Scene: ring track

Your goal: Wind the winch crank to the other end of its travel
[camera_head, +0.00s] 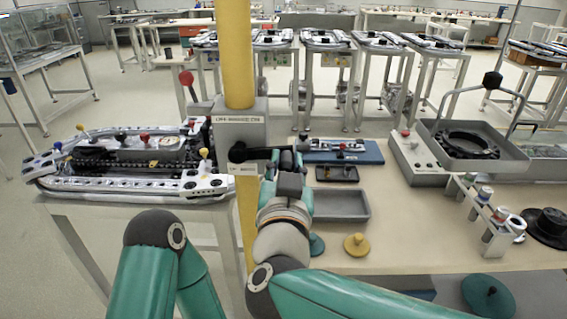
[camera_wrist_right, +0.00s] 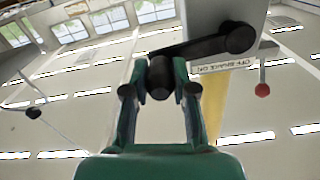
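The winch is a grey box (camera_head: 240,128) on a yellow post. Its black crank (camera_head: 238,153) has its hub on the box front, and its arm points right towards my right gripper (camera_head: 288,160). In the right wrist view the crank arm (camera_wrist_right: 200,47) runs left from its hub to a black handle (camera_wrist_right: 160,80). The handle sits between the two fingers of my right gripper (camera_wrist_right: 160,75), which close in on both sides of it. My left arm shows at the bottom of the head view, but its gripper is out of frame.
A red-knobbed lever (camera_head: 186,78) stands at the winch's left. A track machine (camera_head: 130,185) fills the left table. The right bench holds a grey tray (camera_head: 342,204), a yellow knobbed disc (camera_head: 357,244), a blue board (camera_head: 365,153) and a rack (camera_head: 485,208).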

